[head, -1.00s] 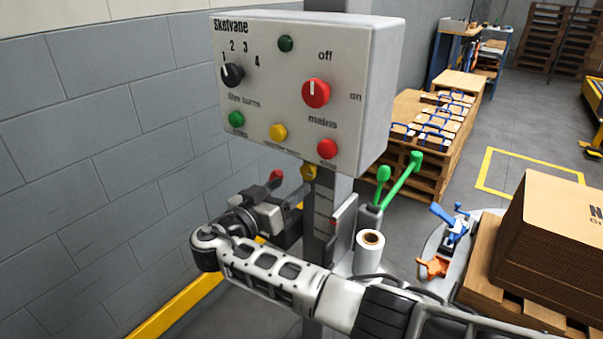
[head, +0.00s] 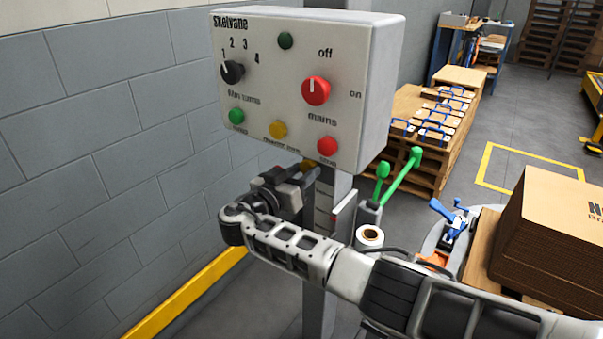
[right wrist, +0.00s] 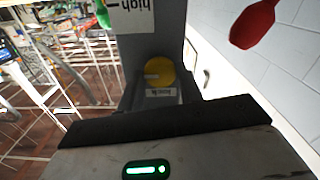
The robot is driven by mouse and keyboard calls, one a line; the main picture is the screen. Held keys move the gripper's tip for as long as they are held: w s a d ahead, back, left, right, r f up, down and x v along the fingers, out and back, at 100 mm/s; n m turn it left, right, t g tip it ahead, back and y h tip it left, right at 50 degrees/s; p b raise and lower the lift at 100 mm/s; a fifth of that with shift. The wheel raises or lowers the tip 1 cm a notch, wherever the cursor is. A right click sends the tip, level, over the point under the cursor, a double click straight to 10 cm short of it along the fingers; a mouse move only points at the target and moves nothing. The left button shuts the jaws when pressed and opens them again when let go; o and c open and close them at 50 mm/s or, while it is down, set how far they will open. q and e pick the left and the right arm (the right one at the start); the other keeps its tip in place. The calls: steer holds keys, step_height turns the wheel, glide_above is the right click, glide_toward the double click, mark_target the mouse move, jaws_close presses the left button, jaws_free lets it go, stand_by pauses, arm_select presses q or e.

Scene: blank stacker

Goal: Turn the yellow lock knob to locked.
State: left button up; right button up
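The yellow lock knob (right wrist: 158,72) is on the grey post in the right wrist view, with a pale mark toward its left side and a small label below, too blurred to read. In the head view only a sliver of the knob (head: 311,162) shows under the control box, mostly behind my right gripper. My right gripper (head: 306,174) is up at the post, just below the box. Its dark fingers (right wrist: 160,98) appear apart on either side of the knob in the wrist view; contact cannot be told. My left gripper is out of view.
The control box (head: 380,100) with buttons and dials hangs directly above my gripper. A red handle (right wrist: 253,24) is at the upper right of the wrist view. Green levers (head: 400,175) and a white roll (head: 369,238) stand right of the post. A block wall (head: 100,150) is left.

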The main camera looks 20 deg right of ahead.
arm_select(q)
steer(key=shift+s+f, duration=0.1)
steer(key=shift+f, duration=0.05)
arm_select(e)
steer(key=shift+n, duration=0.4)
steer(key=n, duration=0.4)
steer(key=shift+b, duration=0.4)
steer(key=n, duration=0.3)
steer(key=shift+n, duration=0.3)
steer(key=n+p, duration=0.1)
steer(key=n, duration=0.2)
steer(key=shift+n, duration=0.3)
steer(key=n, duration=0.2)
steer(key=shift+n+p, duration=0.3)
steer(key=shift+p, duration=0.1)
steer(key=shift+n+p, duration=0.3)
steer(key=shift+n, duration=1.2)
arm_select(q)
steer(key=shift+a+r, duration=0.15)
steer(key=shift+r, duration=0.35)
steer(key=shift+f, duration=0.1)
arm_select(e)
steer(key=shift+n, duration=0.3)
